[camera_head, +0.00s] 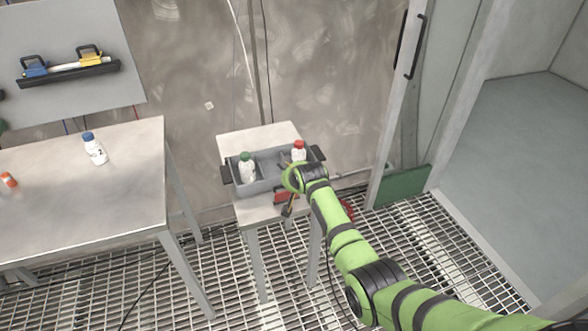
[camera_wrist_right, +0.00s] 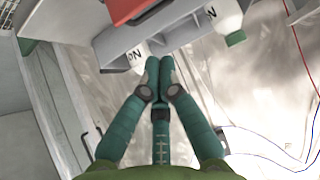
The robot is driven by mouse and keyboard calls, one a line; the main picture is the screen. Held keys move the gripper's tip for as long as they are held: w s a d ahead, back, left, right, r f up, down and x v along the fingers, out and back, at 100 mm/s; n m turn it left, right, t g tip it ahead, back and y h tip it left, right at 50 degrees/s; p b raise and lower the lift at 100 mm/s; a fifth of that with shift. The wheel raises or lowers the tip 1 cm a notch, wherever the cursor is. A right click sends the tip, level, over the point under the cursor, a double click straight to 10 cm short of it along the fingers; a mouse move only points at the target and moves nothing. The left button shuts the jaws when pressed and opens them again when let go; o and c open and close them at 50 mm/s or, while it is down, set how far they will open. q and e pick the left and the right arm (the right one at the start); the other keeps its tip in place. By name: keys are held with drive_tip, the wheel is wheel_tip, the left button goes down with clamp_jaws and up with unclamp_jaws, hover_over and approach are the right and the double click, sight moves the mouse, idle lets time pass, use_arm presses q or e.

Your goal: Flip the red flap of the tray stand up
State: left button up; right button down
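The tray stand (camera_head: 243,220) is a small grey table in the middle of the head view, with a grey two-part tray (camera_head: 262,186) on top. A red flap (camera_head: 281,198) shows at its front edge, partly hidden by my right arm. In the right wrist view the red flap (camera_wrist_right: 125,8) is at the top edge, cut off by the frame. My right gripper (camera_head: 288,210) is at the stand's front, close to the flap. In the right wrist view its dark green fingertips (camera_wrist_right: 160,65) are together, with nothing seen between them, apart from the flap. My left gripper is out of view.
The tray holds a green-capped bottle (camera_head: 247,168) and a red-capped bottle (camera_head: 299,151). A larger table (camera_head: 90,210) at left bears a blue-capped bottle (camera_head: 95,149) and an orange-capped item (camera_head: 8,180). A red object (camera_head: 346,208) shows behind my arm. Grating floor (camera_head: 430,240) lies open at right.

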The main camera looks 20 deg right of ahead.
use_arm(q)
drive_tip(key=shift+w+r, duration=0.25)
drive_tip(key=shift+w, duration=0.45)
use_arm(e)
drive_tip(key=s+r, duration=0.3)
drive_tip(key=r, duration=0.2)
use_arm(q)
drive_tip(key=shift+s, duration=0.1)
use_arm(e)
drive_tip(key=shift+s+r, duration=0.1)
drive_tip(key=shift+s, duration=0.05)
drive_tip(key=shift+d, duration=0.1)
